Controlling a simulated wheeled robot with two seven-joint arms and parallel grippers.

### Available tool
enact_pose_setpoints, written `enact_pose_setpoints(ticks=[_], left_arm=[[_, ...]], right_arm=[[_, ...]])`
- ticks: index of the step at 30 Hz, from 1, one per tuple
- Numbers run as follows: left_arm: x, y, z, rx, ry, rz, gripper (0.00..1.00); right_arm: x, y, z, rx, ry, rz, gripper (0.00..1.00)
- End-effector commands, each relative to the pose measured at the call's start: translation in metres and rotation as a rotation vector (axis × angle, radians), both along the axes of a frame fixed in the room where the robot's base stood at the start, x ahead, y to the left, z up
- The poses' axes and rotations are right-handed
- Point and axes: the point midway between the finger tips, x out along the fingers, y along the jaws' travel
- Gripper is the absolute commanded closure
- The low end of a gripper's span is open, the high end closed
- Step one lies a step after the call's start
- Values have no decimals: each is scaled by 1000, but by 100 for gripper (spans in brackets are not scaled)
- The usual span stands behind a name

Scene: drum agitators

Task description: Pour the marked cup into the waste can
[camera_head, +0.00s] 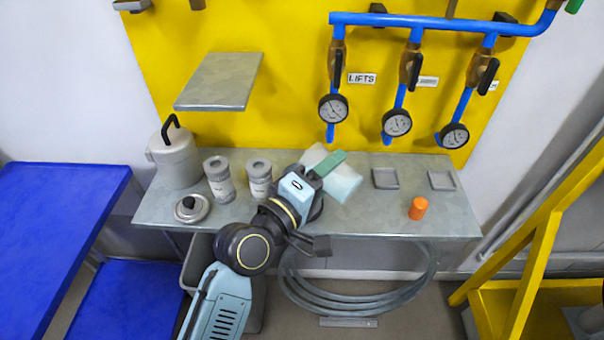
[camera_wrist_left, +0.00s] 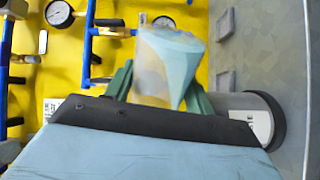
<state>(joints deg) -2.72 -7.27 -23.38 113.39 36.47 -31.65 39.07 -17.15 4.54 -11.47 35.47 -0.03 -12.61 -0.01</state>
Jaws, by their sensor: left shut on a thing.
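My left gripper (camera_head: 326,165) is shut on a translucent cup (camera_head: 343,184) with pale blue-green contents, in front of the yellow panel. The cup also shows between the green fingers in the left wrist view (camera_wrist_left: 172,62). It looks tilted in the head view, and I see no mark on it. A pale grey can (camera_head: 173,160) with a black handle stands at the left of the bench. A grey bin (camera_head: 196,264) stands under the bench edge, partly hidden by my arm. I cannot tell which is the waste can. My right gripper is out of view.
On the grey bench (camera_head: 320,222) stand two labelled grey jars (camera_head: 218,180), a round lid (camera_head: 192,209), two shallow square trays (camera_head: 385,179) and an orange cylinder (camera_head: 418,208). A shelf (camera_head: 220,80) juts out above. Blue pipes with gauges (camera_head: 333,108) hang behind.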

Motion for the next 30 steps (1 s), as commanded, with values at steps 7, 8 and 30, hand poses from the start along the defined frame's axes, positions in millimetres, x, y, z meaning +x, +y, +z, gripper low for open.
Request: enact_pose_setpoints(ticks=[7, 8, 30], left_arm=[[1, 1, 2, -17, 15, 0, 72], [1, 1, 2, -19, 17, 0, 72], [2, 3, 5, -70, 62, 0, 72]], right_arm=[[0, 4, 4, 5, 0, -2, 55], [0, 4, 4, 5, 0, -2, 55], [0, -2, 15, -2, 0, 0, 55]])
